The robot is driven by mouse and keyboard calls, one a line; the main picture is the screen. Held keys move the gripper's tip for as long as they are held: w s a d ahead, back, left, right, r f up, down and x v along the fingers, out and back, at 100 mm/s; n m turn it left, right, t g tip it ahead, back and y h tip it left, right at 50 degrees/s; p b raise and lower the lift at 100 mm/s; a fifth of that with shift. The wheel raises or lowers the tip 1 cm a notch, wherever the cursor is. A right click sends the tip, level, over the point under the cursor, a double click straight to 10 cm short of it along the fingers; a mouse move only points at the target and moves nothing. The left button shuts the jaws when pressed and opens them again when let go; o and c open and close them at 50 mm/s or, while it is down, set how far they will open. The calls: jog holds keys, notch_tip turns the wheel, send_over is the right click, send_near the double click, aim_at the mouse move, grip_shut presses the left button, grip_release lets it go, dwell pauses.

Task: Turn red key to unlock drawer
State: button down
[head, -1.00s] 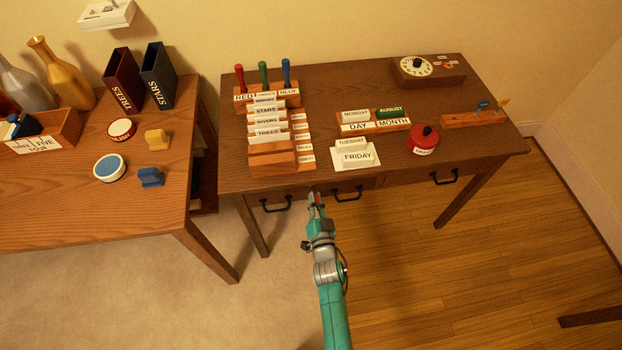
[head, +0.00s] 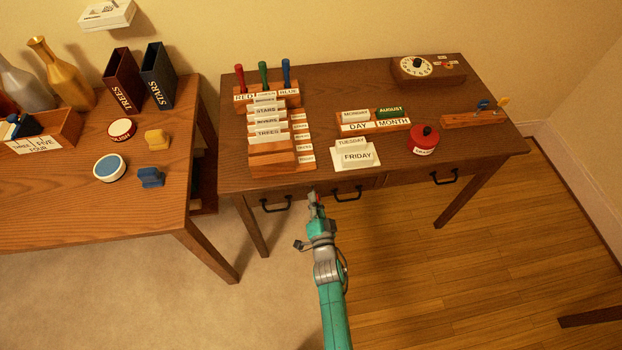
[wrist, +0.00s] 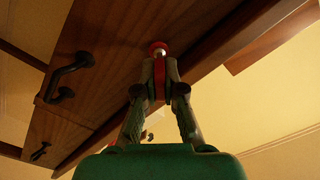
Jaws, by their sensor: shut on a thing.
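My gripper (head: 315,200) is at the front of the dark desk (head: 390,90), between the left drawer handle (head: 276,206) and the middle drawer handle (head: 347,196). In the wrist view my gripper (wrist: 159,72) is shut on the red key (wrist: 159,80), a red strip between its fingers. A red ring (wrist: 158,47) with a silvery centre sits on the wooden drawer front just beyond the fingertips. The key points into it and seems to be in it; its tip is hidden. The drawers look closed.
A rack with red, green and blue upright handles (head: 263,75) stands on the desk, with label blocks before it. A red round pot (head: 423,140) is to the right. A second table (head: 60,210) stands at left. The floor before the desk is clear.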

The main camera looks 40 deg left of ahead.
jog(key=shift+m, duration=1.5)
jog(key=shift+m, duration=1.5)
jog(key=shift+m, duration=1.5)
